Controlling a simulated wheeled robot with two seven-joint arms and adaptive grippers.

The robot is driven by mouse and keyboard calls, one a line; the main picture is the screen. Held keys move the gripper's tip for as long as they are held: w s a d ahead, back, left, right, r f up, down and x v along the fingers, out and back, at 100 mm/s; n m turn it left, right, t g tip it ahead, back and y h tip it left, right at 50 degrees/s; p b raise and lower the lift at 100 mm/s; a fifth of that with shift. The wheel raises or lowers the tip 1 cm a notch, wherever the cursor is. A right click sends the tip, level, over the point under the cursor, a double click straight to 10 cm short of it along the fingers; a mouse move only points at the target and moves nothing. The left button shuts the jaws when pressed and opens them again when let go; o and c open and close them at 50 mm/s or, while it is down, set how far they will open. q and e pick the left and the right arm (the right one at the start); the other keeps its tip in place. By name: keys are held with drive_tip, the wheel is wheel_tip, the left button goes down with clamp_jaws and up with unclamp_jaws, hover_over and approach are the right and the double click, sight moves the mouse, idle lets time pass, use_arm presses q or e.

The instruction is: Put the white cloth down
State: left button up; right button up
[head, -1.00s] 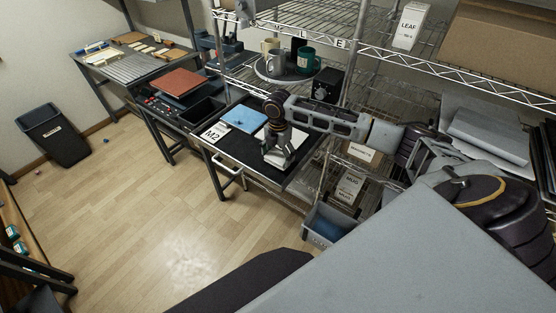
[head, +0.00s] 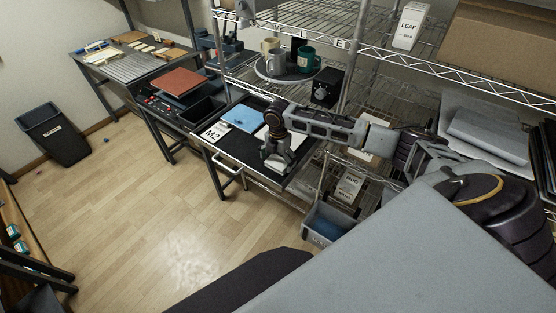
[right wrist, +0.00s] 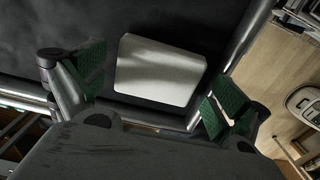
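The white cloth (right wrist: 160,72) lies flat on a dark work surface (right wrist: 75,22) in the right wrist view, as a pale, folded square. My right gripper (right wrist: 158,92) is open, its two green-padded fingers wide apart on either side of the cloth's near part. I see no finger touching it. In the head view my right gripper (head: 277,165) points down over the front part of the dark-topped table, and the arm and gripper hide most of the white cloth (head: 298,142). My left gripper is not in view.
A blue cloth (head: 243,117) and a card marked M2 (head: 216,132) lie left of my gripper. Mugs stand on a round tray (head: 262,72) behind, beside a black box (head: 327,86). A wire shelf (head: 400,65) rises at the back. A grey bin (head: 326,226) sits lower right.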

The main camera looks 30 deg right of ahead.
sight(277, 162)
drive_tip(key=shift+r, duration=0.15)
wheel_tip(277, 162, up, 12)
drive_tip(key=b, duration=0.1)
idle(0.9)
drive_tip(key=shift+a, duration=0.15)
idle(0.5)
